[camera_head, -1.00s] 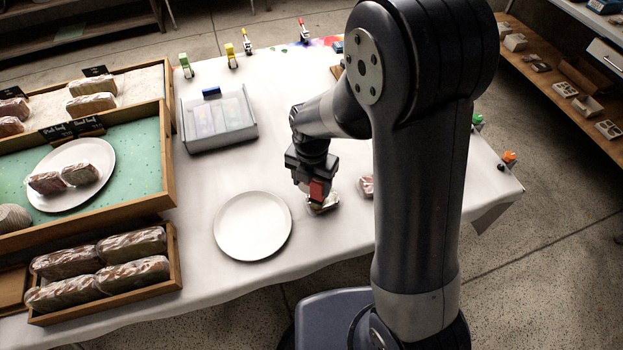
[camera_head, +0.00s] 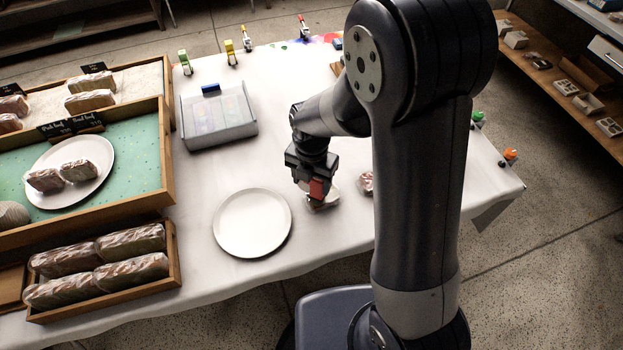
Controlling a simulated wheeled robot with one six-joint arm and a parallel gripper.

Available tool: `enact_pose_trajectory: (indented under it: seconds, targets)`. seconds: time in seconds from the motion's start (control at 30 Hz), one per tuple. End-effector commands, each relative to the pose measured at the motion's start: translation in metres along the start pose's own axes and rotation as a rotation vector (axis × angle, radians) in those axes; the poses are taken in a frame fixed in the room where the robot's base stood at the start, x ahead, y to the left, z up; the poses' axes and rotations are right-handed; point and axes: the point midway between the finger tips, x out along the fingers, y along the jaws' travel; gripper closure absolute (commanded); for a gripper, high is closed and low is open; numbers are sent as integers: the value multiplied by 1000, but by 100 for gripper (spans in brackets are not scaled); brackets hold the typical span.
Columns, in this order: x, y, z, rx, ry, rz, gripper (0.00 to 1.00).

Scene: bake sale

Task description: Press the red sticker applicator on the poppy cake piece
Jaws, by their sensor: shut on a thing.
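My gripper (camera_head: 316,182) points down over the table, to the right of the empty white plate. It is shut on the red sticker applicator (camera_head: 318,188), of which a red block shows between the jaws. A wrapped cake piece (camera_head: 322,202) lies on the white cloth right under the applicator. The two look close together or touching, but I cannot tell which. Most of this piece is hidden by my gripper. A second wrapped piece (camera_head: 366,184) lies to the right, partly hidden by my arm. I cannot read a flavour on either piece.
The white plate (camera_head: 252,250) is close on the left. A clear-lidded box (camera_head: 250,136) stands behind. A wooden crate (camera_head: 176,262) of wrapped loaves and a green-lined tray (camera_head: 150,135) stand left. Small coloured clamps, such as the yellow one (camera_head: 231,52), line the table edges.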

Motion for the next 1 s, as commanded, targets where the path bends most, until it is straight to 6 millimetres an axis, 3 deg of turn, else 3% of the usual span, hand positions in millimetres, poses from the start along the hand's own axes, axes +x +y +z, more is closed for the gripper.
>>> enact_pose_trajectory:
  seconds: [1.0]
  targets:
    - [8, 0, 0, 0, 0, 0, 59]
